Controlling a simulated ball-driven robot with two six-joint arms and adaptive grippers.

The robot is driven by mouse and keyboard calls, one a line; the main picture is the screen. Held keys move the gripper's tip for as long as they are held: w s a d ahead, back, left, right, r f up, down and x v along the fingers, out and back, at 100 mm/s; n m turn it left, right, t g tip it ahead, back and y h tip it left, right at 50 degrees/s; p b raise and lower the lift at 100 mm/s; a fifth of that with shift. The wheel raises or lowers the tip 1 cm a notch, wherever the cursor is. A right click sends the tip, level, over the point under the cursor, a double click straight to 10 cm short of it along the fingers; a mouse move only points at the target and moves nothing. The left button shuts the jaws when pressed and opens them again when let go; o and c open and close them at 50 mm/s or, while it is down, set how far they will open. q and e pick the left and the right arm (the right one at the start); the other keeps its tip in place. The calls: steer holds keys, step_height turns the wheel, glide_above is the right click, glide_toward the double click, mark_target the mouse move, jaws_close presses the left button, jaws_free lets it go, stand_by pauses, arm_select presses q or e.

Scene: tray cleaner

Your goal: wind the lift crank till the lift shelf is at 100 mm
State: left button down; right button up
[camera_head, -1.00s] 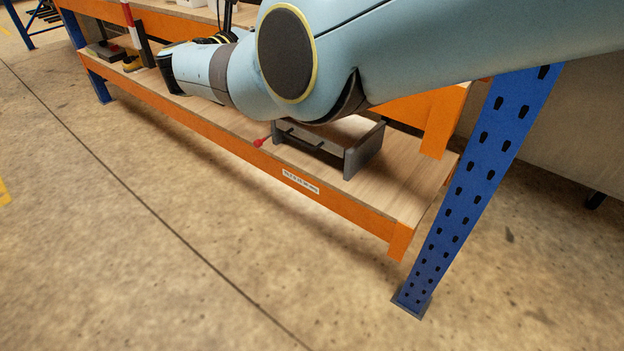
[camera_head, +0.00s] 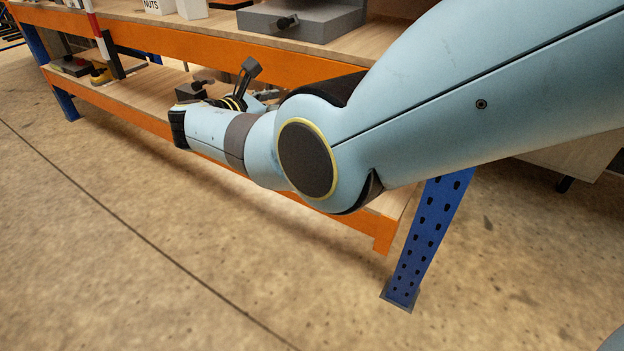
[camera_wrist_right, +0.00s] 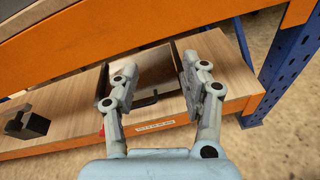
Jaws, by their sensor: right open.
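The lift (camera_wrist_right: 158,72) is a low dark grey frame on the lower wooden shelf, seen between my fingers in the right wrist view. A dark rod (camera_wrist_right: 146,101) juts from its front. A bit of the red knob (camera_wrist_right: 102,131) shows beside my left-hand finger; the rest of the crank is hidden. In the head view my right arm covers the lift. My right gripper (camera_wrist_right: 160,62) is open and empty, its fingers spread in front of and above the lift; I cannot tell any contact. Its dark finger (camera_head: 250,68) shows in the head view. My left gripper is not in view.
The rack has an orange beam (camera_head: 220,60) above the lower shelf and a blue post (camera_head: 428,235) at its right end. A dark block (camera_wrist_right: 27,122) stands left of the lift. A label (camera_wrist_right: 155,126) on the front beam is unreadable. The floor in front is clear.

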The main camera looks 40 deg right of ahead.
steer(key=s+d+f+m+g+y+b, duration=0.1)
steer(key=s+f, duration=0.3)
steer(key=f, duration=0.3)
steer(key=s+f+m+y+b, duration=0.2)
steer(key=s+f, duration=0.2)
steer(key=f, duration=0.4)
steer(key=shift+s+d+f+m+g, duration=0.25)
steer(key=shift+s+d+m+g, duration=0.05)
steer(key=shift+s+d+g, duration=0.1)
